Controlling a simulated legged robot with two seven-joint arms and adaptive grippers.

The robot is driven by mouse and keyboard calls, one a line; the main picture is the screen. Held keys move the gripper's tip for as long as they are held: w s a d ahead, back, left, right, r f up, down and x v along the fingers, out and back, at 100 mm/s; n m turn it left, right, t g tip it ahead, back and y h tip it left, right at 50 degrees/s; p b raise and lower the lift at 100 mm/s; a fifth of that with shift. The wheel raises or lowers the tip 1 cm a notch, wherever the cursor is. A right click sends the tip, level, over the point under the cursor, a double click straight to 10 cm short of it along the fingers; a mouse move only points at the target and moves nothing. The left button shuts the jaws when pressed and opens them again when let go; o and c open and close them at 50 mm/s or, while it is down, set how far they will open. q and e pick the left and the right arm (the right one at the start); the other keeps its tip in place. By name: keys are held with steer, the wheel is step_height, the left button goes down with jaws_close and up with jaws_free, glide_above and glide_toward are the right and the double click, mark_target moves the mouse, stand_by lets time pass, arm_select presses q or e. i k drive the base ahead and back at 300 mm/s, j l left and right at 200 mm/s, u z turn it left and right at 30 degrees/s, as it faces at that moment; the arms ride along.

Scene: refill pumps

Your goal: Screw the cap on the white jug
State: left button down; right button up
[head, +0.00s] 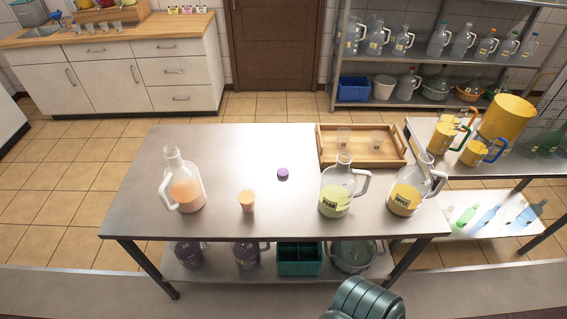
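A small purple cap (283,174) lies on the steel table (240,150), near its middle. A clear jug with orange-pink liquid and a white handle (184,184) stands open at the left of the table. A clear jug (341,188) with pale yellow-green liquid, a label and a white handle stands right of the middle. Another labelled jug (411,190) with yellow liquid and a pale handle stands beside it at the right. I cannot tell which one is the white jug. Neither gripper is in view; only part of my arm shows at the bottom edge.
A small cup of orange liquid (247,201) stands between the left jug and the middle. A wooden tray (327,155) with two clear cups sits at the back right. A side table (478,162) at the right holds yellow pitchers. The table's back left is clear.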

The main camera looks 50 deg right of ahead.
mark_target(182, 179)
steer(key=k+l, duration=0.1)
steer(key=l, duration=0.3)
steer(key=k+l, duration=0.1)
steer(key=l, duration=0.3)
steer(key=k+l, duration=0.1)
steer(key=l, duration=0.25)
steer(key=l+u, duration=0.05)
